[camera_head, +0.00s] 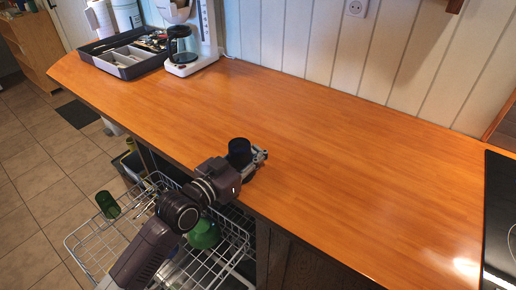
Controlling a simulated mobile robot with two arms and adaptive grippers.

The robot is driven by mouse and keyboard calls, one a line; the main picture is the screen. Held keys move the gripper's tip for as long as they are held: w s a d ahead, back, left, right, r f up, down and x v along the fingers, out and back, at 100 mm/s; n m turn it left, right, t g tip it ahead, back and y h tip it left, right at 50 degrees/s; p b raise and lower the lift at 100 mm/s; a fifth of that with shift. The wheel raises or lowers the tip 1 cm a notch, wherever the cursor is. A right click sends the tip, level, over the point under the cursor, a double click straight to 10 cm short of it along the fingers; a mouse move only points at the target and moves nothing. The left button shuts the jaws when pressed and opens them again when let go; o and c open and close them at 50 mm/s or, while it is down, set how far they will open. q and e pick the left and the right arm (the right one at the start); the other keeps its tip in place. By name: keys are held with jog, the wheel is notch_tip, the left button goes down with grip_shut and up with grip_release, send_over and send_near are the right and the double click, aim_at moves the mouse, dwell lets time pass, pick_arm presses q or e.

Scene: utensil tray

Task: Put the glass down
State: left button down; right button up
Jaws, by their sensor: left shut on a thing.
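A dark, nearly black glass (239,148) shows at the front edge of the wooden counter (330,150). My left gripper (257,157) is shut on this glass, with its fingers at the glass's right side. The gripper hides the lower part of the glass, so I cannot tell whether its base touches the counter. My right gripper is not in view.
An open dishwasher rack (85,238) below the counter holds a green glass (107,204) and a green dish (203,235). A utensil tray (125,68) and a coffee maker (190,62) stand at the far left. A black cooktop (500,215) is at right. The middle counter is clear.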

aim_at(240, 160)
pick_arm(q)
jog(key=shift+f, duration=0.1)
jog(key=c, duration=1.5)
grip_release()
jog(key=shift+o, duration=0.2)
jog(key=shift+r, duration=0.3)
jog(key=v, duration=0.5)
jog(key=b+v, duration=0.1)
jog(key=v, duration=0.5)
jog(key=shift+s+f, duration=0.1)
jog(key=shift+f, duration=0.1)
jog(key=shift+s+a+r, duration=0.1)
jog(key=shift+s+a, duration=0.15)
jog(key=shift+s, duration=0.05)
